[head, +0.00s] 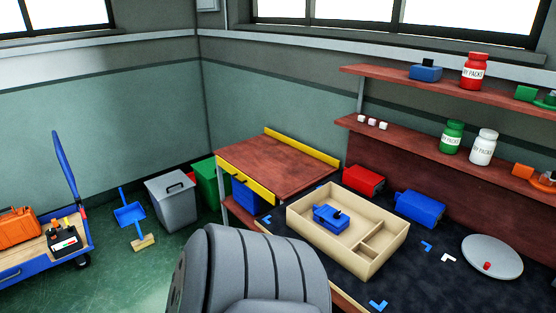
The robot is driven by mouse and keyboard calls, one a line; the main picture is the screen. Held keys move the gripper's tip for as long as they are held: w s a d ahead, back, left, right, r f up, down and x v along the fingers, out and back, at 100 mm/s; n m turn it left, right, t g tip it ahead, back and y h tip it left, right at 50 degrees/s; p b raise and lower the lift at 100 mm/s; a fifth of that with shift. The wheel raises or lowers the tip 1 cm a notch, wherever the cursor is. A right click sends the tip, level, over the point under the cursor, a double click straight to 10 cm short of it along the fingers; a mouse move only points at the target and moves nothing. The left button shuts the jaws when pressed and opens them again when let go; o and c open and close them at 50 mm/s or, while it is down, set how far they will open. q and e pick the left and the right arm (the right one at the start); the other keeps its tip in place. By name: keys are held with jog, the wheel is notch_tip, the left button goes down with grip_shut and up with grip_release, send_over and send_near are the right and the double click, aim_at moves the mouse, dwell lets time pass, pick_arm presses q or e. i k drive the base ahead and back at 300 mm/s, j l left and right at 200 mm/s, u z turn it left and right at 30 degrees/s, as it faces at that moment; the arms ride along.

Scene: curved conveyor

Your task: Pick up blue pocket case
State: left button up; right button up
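Several blue items are in view, and I cannot tell for certain which is the blue pocket case. A plain blue box (420,207) rests to the right, behind the tray. Another blue case with a dark top (425,72) sits on the upper shelf. Neither of my grippers is in view.
A red box (363,181) stands behind the tray. A round grey plate (492,257) and small corner markers lie on the mat. The shelves hold red, green and white jars. A wooden table (278,165) with yellow edges is at the left. A grey ribbed form (255,272) blocks the lower middle.

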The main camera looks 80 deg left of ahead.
aim_at(323, 214)
jog(key=u, duration=2)
jog(key=i+z, duration=0.35)
jog(key=k, duration=0.1)
